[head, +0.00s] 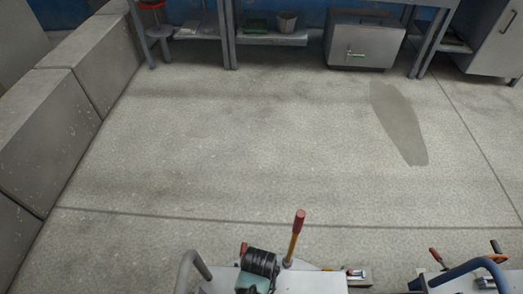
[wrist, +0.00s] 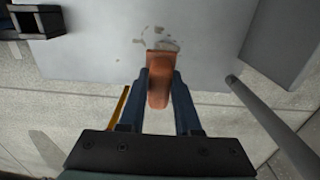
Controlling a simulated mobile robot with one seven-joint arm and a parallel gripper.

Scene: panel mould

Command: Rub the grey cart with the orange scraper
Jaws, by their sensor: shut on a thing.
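My gripper (wrist: 160,78) is shut on the orange scraper (wrist: 158,82) in the wrist view. The scraper sits between the two dark fingers, and its far end points at a flat grey surface, which looks like the top of the grey cart (wrist: 100,55). Pale, patchy marks lie on that surface just past the scraper's end. I cannot tell whether the scraper touches the surface. In the head view the grey cart (head: 315,284) shows at the bottom edge, mostly cut off. I cannot make out the scraper there.
A blue-handled trolley (head: 465,272) is at the lower right. A grey box (head: 362,42) stands by the far workbench. Concrete blocks (head: 90,65) line the left. The middle floor is clear.

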